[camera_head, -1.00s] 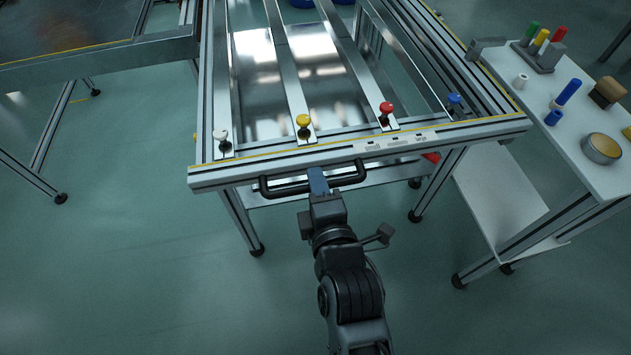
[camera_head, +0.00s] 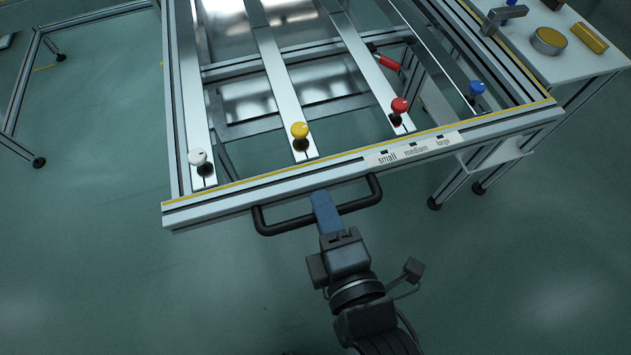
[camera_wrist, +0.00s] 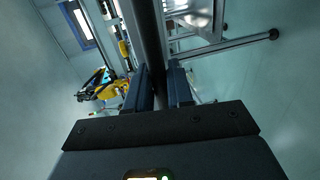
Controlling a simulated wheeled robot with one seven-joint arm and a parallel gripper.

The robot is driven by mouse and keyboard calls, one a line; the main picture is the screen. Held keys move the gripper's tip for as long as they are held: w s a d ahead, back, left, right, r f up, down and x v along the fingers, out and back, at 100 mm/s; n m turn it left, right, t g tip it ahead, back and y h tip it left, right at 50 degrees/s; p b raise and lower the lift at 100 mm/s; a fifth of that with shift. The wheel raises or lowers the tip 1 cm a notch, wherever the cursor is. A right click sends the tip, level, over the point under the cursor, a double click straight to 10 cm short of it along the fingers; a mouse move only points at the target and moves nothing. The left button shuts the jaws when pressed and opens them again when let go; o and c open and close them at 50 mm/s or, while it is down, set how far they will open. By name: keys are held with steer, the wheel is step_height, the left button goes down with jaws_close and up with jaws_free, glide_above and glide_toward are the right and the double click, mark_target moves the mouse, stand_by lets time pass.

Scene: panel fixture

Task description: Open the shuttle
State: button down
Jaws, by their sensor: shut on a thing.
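A metal frame (camera_head: 300,193) with a black bar handle (camera_head: 274,226) on its front edge fills the upper middle of the head view. I cannot tell which part is the shuttle. My gripper (camera_head: 322,208) is shut on the handle near its middle. In the wrist view the black bar (camera_wrist: 150,30) passes between the two blue-grey fingers (camera_wrist: 160,88). Metal slats on the frame carry a white knob (camera_head: 197,157), a yellow knob (camera_head: 299,130), a red knob (camera_head: 400,105) and a blue knob (camera_head: 477,88).
Labels reading small, medium and large (camera_head: 415,150) sit on the front edge. A red-handled tool (camera_head: 387,62) shows between the slats. A side table (camera_head: 570,62) at right holds a round tin (camera_head: 549,41) and a yellow block (camera_head: 589,38). The floor in front is clear.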

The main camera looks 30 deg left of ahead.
steer(key=shift+s+d, duration=0.4)
steer(key=shift+d, duration=0.05)
steer(key=c, duration=1.2)
jaws_free()
steer(key=v, duration=0.7)
steer(key=shift+s+d+p, duration=0.25)
steer(key=shift+s+p, duration=0.05)
steer(key=shift+p, duration=0.05)
